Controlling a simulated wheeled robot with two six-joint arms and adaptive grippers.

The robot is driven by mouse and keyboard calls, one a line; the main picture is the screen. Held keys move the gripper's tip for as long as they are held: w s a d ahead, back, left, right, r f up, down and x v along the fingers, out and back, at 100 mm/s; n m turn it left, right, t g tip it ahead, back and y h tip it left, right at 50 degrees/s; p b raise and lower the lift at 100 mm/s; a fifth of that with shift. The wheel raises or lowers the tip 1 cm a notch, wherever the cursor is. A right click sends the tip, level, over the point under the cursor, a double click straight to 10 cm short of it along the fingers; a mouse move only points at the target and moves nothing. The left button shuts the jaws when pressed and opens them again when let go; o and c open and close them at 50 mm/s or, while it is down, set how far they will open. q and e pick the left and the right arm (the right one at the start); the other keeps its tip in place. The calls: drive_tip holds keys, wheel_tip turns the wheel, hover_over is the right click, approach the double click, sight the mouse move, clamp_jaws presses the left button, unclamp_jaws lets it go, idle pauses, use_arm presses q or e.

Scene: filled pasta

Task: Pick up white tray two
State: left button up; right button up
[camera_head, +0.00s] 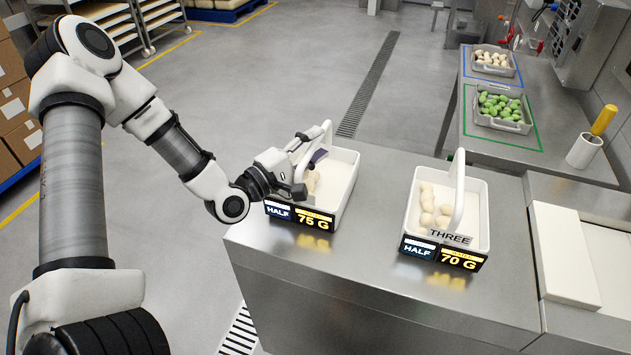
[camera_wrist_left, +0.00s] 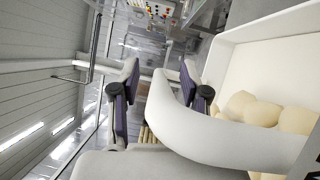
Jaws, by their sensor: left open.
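A white tray (camera_head: 349,181) with an upright white handle stands at the left end of the steel counter. It holds pale filled pasta (camera_head: 312,180) and its front display reads HALF and 75 G. Any number on its handle is hidden by my gripper. My left gripper (camera_head: 311,156) is open at this handle. In the left wrist view, the handle (camera_wrist_left: 218,137) reaches into the space between the two dark-padded fingers (camera_wrist_left: 157,88). I cannot tell whether either finger touches it. A second white tray (camera_head: 476,208), marked THREE, HALF and 70 G, stands to the right. My right gripper is not in view.
The steel counter (camera_head: 384,200) is bare between the two trays. A back table carries a tray of pale pieces (camera_head: 494,62), a tray of green pieces (camera_head: 502,108) and a white cup (camera_head: 584,151) with a yellow handle. A white board (camera_head: 564,255) lies at the right.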

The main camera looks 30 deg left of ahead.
use_arm(q)
clamp_jaws()
drive_tip(key=shift+r, duration=0.1)
